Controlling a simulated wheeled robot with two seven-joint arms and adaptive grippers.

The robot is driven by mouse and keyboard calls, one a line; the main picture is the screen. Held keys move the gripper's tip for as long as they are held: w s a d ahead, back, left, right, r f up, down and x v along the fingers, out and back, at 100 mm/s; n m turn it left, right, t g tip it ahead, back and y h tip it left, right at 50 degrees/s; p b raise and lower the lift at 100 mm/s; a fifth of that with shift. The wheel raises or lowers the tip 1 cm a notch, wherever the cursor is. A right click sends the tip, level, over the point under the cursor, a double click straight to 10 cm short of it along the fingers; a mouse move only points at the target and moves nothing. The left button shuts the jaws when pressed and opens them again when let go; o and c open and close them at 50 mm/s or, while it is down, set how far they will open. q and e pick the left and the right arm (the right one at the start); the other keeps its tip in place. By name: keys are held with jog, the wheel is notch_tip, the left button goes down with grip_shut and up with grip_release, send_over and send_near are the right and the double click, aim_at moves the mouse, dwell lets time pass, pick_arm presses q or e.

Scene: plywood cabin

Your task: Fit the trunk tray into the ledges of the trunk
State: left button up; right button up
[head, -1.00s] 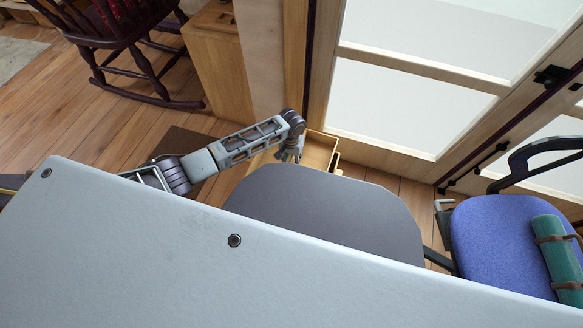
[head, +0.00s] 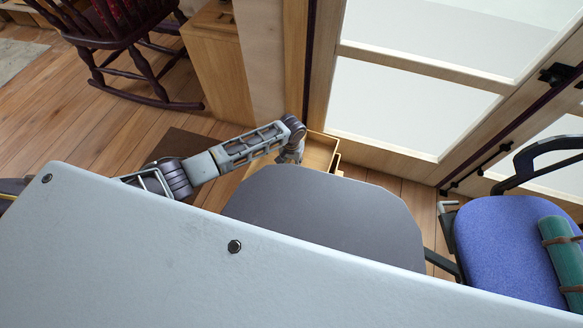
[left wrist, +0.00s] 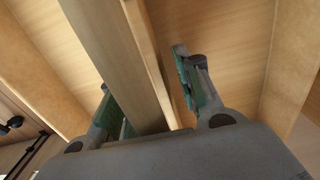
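A light wooden box, which looks like the trunk (head: 322,147), stands on the floor by the glazed door in the head view. Most of it is hidden behind my arm and a dark grey rounded shape. My left gripper (head: 291,157) points down at its near left part. In the left wrist view its green-padded fingers (left wrist: 150,102) are apart on either side of a narrow wooden wall (left wrist: 118,55), with a gap at the right finger. This wall may belong to the trunk tray; I cannot tell tray from trunk. The ledges are not clearly visible. My right gripper is not in view.
A tall wooden cabinet (head: 218,65) stands left of the door (head: 395,95). A dark rocking chair (head: 125,45) is at the upper left. A blue seat with a teal roll (head: 558,245) is at the right. Bare floor (head: 110,130) lies left of my arm.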

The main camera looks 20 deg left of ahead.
pick_arm(q)
grip_shut()
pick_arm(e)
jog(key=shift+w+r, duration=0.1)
pick_arm(q)
jog(key=shift+r, duration=0.1)
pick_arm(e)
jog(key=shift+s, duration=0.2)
pick_arm(q)
jog(key=shift+r, duration=0.2)
jog(key=shift+r+p, duration=0.6)
jog(key=shift+r, duration=0.15)
notch_tip(320, 180, up, 5)
jog(key=p, duration=0.2)
jog(key=shift+p, duration=0.4)
jog(key=shift+r+p, duration=0.7)
jog(key=shift+r, duration=0.8)
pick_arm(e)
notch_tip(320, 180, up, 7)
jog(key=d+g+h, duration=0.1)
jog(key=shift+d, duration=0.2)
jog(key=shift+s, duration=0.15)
